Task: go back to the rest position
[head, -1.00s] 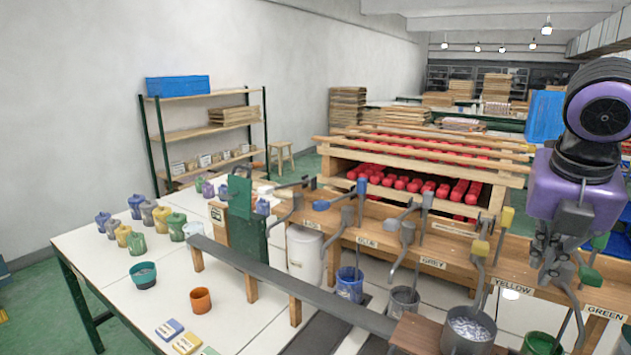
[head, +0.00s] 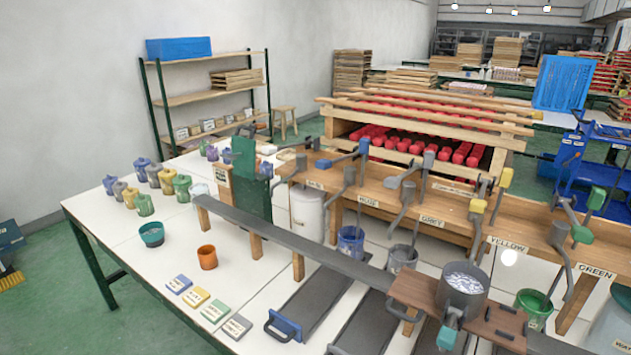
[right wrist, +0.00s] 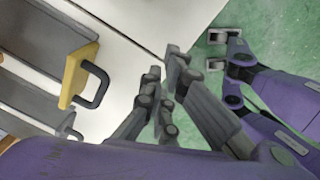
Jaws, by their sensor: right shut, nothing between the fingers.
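My right gripper (right wrist: 165,75) shows only in the right wrist view, with its grey fingers close together and nothing held between them. It is over the edge where the white table top (right wrist: 135,65) meets the green floor (right wrist: 208,105). A grey tray-like piece with a yellow end and a dark handle (right wrist: 82,85) lies to its left, apart from the fingers. The head view shows neither of my grippers. My left gripper cannot be made out in any view.
The white table (head: 140,270) carries colored jars, an orange cup (head: 207,257), colored cards and a long grey rail (head: 300,243). A metal pot (head: 463,292) stands on a brown board at front right. Wooden racks with levers stand behind.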

